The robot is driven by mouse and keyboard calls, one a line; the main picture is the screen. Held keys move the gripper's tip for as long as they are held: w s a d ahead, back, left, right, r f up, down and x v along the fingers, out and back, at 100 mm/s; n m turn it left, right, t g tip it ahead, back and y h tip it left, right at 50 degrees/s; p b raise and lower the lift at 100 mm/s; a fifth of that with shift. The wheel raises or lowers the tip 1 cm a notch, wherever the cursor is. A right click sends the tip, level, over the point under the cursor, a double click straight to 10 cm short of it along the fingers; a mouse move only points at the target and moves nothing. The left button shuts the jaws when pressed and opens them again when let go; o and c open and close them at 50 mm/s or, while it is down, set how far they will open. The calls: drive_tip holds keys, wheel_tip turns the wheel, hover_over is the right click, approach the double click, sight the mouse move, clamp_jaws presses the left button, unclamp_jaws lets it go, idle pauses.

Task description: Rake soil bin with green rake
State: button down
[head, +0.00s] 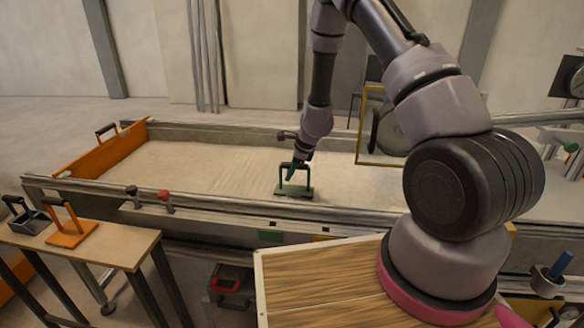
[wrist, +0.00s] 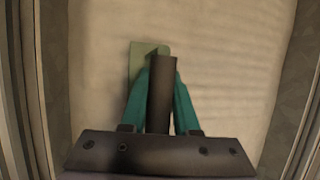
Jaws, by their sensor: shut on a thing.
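The green rake (head: 294,191) is in the soil bin, its flat green head at the level of the pale soil (head: 215,168) and its dark handle upright above it. My gripper (head: 295,168) is shut on the rake's dark handle. In the wrist view the teal fingers of my gripper (wrist: 161,95) lie on both sides of the dark handle bar (wrist: 161,90), and part of the green head (wrist: 136,62) shows behind it. I cannot tell whether the head presses into the soil. The soil to the right in the wrist view has faint ridges (wrist: 235,75).
An orange board with a handle (head: 105,149) stands at the bin's left end. A small table (head: 110,243) at the lower left holds an orange tool (head: 72,234) and a grey tool (head: 30,222). Red and dark knobs (head: 165,196) sit on the near rail. A yellow frame (head: 359,125) stands right of the rake.

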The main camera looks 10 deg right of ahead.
drive_tip(key=s, duration=0.2)
drive_tip(key=s+a, duration=0.1)
drive_tip(key=s, duration=0.1)
drive_tip(key=shift+a, duration=0.15)
drive_tip(key=shift+s+r, duration=0.15)
drive_tip(key=shift+r, duration=0.2)
wheel_tip(320, 180, up, 11)
idle(0.5)
